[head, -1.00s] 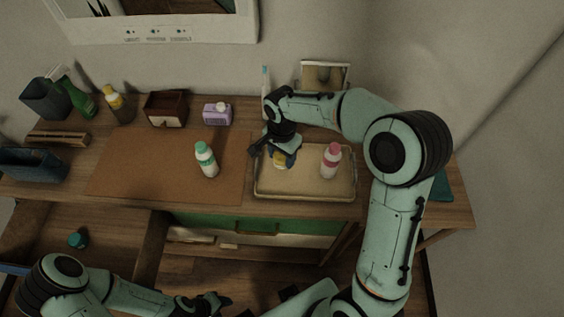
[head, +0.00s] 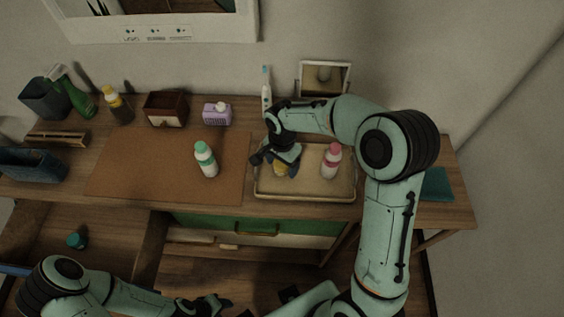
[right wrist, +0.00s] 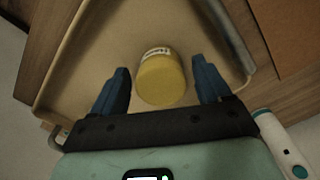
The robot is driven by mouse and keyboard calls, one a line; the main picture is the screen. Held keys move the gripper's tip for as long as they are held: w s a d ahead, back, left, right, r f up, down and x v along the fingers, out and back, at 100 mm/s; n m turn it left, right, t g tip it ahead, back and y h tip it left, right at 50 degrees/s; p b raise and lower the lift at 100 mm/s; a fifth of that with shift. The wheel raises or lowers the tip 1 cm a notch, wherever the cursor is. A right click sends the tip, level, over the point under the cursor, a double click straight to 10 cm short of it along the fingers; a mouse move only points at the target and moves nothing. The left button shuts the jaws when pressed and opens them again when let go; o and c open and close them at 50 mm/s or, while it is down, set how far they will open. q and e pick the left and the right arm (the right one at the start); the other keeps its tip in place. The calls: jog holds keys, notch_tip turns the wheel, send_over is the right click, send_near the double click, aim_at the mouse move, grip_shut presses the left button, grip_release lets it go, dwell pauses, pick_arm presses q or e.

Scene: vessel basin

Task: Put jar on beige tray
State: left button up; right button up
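The jar with a yellow lid (head: 280,169) is at the left part of the beige tray (head: 310,193), partly hidden by my right gripper (head: 277,164) in the head view. In the right wrist view the jar (right wrist: 160,77) appears to stand upright on the tray floor (right wrist: 95,50). The right gripper (right wrist: 166,88) has its blue fingers apart on either side of the jar, with a visible gap at each side. My left gripper (head: 218,305) is low at the front, away from the tray; its finger opening is unclear.
A pink-capped bottle (head: 331,160) stands at the tray's right side. A green-capped bottle (head: 206,159) stands on the brown mat (head: 150,165). An electric toothbrush (head: 266,90) and a picture frame (head: 324,79) stand behind the tray. An open drawer (head: 100,235) is at front left.

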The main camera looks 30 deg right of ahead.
jog(key=shift+r, duration=0.35)
pick_arm(q)
jog(key=shift+w+r+p, duration=0.6)
jog(key=shift+r+p, duration=0.05)
jog(key=shift+r, duration=0.15)
pick_arm(e)
notch_tip(320, 180, up, 12)
jog(key=shift+f, duration=0.15)
